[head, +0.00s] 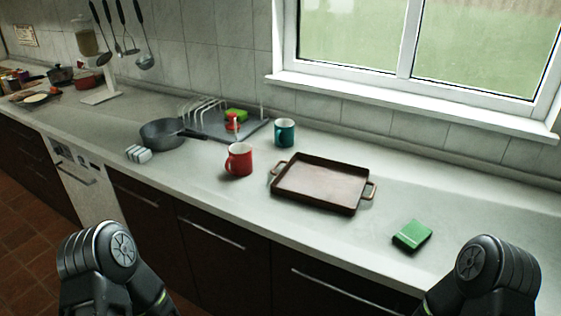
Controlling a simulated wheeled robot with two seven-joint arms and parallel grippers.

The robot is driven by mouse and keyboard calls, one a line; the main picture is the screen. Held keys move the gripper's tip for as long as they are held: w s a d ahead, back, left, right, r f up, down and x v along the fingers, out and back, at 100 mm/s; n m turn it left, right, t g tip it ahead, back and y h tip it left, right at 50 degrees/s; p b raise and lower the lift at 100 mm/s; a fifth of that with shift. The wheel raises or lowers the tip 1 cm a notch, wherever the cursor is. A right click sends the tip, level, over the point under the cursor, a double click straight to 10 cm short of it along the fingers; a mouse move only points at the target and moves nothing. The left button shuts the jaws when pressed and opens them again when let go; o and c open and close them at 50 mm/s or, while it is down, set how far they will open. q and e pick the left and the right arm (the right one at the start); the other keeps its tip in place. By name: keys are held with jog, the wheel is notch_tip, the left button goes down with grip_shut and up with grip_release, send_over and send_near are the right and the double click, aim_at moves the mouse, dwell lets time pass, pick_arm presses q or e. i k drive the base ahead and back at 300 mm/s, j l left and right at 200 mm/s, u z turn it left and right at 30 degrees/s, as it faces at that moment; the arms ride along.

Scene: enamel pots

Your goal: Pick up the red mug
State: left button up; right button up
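The red mug (240,160) stands upright on the light countertop (225,189), left of the brown tray, with its handle toward the left. Parts of both my arms show at the bottom corners of the head view, below and in front of the counter. Neither gripper's fingers can be seen. Nothing touches the red mug.
A brown two-handled tray (322,182) lies right of the mug, with a teal mug (285,133) behind. A grey pan (165,134), white block (138,153) and dish rack (208,110) are to the left. A green sponge (412,235) lies at right.

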aim_at(240, 159)
jog(key=j+z, duration=0.4)
jog(key=i+j+z, duration=0.1)
jog(key=j+z, duration=0.15)
jog(key=z, duration=0.2)
jog(key=j+z, duration=0.4)
jog(key=k+j, duration=0.1)
jog(key=j, duration=0.25)
jog(key=j+z, duration=0.15)
jog(key=j, duration=0.2)
jog(key=k+j, duration=0.15)
jog(key=j, duration=0.2)
jog(key=k+j+z, duration=0.1)
jog(key=j, duration=0.25)
